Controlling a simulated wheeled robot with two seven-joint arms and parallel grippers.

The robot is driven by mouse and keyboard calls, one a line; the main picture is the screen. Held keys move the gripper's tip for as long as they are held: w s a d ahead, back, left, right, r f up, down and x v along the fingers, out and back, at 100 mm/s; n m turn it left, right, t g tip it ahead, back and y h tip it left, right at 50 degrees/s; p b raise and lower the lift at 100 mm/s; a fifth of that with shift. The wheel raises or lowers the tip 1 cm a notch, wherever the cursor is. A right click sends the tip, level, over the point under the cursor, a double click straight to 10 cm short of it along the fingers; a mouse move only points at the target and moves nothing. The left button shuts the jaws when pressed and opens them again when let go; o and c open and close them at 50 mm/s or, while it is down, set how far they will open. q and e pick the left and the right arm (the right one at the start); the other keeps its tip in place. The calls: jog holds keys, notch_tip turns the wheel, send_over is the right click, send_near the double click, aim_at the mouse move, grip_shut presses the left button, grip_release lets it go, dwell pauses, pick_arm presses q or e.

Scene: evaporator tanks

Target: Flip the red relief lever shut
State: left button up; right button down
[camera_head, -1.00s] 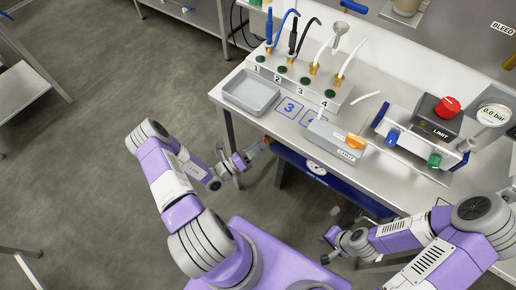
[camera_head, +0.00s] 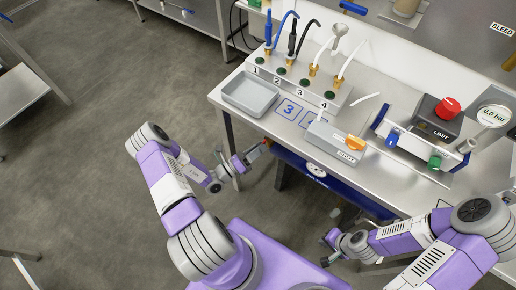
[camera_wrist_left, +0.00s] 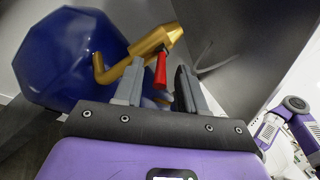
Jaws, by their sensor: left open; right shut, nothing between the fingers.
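The red relief lever (camera_wrist_left: 161,70) shows in the left wrist view, hanging from a brass fitting (camera_wrist_left: 150,45) in front of a dark blue tank (camera_wrist_left: 60,50). My left gripper (camera_wrist_left: 157,85) is open, its two grey fingers on either side of the lever's lower end. I cannot tell whether a finger touches it. In the head view my left gripper (camera_head: 255,152) is at the table's front edge, near the blue tank (camera_head: 315,178) under the table. A small reddish-orange spot shows at its tips. My right gripper (camera_head: 330,243) is shut and empty, low in front of the table.
The steel table (camera_head: 258,126) carries a grey tray (camera_head: 250,93), a valve manifold (camera_head: 290,80), a grey box with an orange knob (camera_head: 335,142), and a LIMIT box with a red button (camera_head: 447,108). The tabletop's edge lies above the tank. Open floor lies to the left.

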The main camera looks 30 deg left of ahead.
pick_arm(q)
jog(key=p+v, duration=0.1)
jog(key=v, duration=0.6)
jog(key=shift+s, duration=0.25)
jog(key=shift+a, duration=0.1)
